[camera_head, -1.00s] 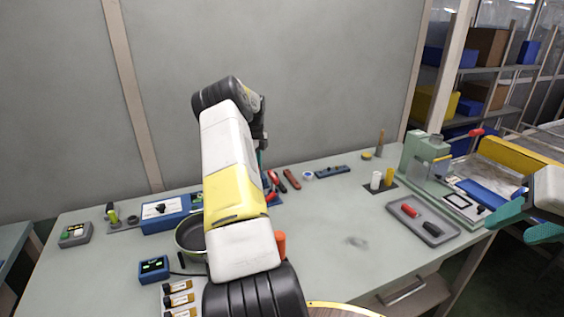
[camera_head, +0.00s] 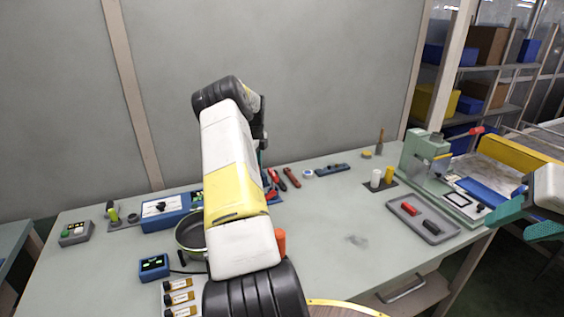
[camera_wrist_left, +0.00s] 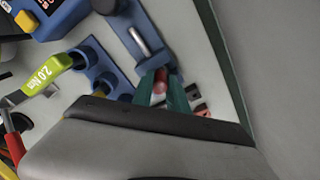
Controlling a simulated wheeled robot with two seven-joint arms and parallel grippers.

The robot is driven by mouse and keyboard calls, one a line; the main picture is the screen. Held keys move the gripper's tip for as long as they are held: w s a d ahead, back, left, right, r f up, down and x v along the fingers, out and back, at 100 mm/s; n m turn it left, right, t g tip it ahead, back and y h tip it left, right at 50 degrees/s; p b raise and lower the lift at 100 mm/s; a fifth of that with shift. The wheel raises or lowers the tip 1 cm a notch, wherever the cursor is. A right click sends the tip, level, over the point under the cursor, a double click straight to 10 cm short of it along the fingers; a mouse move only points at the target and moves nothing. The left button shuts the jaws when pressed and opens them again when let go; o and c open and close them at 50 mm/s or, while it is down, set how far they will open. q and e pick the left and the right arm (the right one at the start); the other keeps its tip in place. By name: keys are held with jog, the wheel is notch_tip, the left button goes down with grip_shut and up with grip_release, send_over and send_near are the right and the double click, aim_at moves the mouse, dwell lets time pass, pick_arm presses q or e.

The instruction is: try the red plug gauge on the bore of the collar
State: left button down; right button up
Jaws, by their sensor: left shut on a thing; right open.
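My left gripper (camera_wrist_left: 162,93) shows in the left wrist view with its green fingers shut on a small red piece (camera_wrist_left: 160,82), which looks like part of the red plug gauge. A bright metal pin (camera_wrist_left: 138,38) lies just beyond, at a blue fixture (camera_wrist_left: 120,30); I cannot tell whether it joins the red piece. In the head view my left forearm hides this gripper. I cannot make out the collar or its bore for certain. My right gripper (camera_head: 515,220) is open and empty at the right edge of the bench.
A grey tray (camera_head: 401,217) holds a red piece (camera_head: 409,208) and a black piece (camera_head: 432,227). A pan (camera_head: 190,244) is partly behind my left arm. The bench middle is clear.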

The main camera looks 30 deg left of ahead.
pick_arm(q)
jog(key=shift+r, duration=3.5)
jog(key=shift+d, duration=0.1)
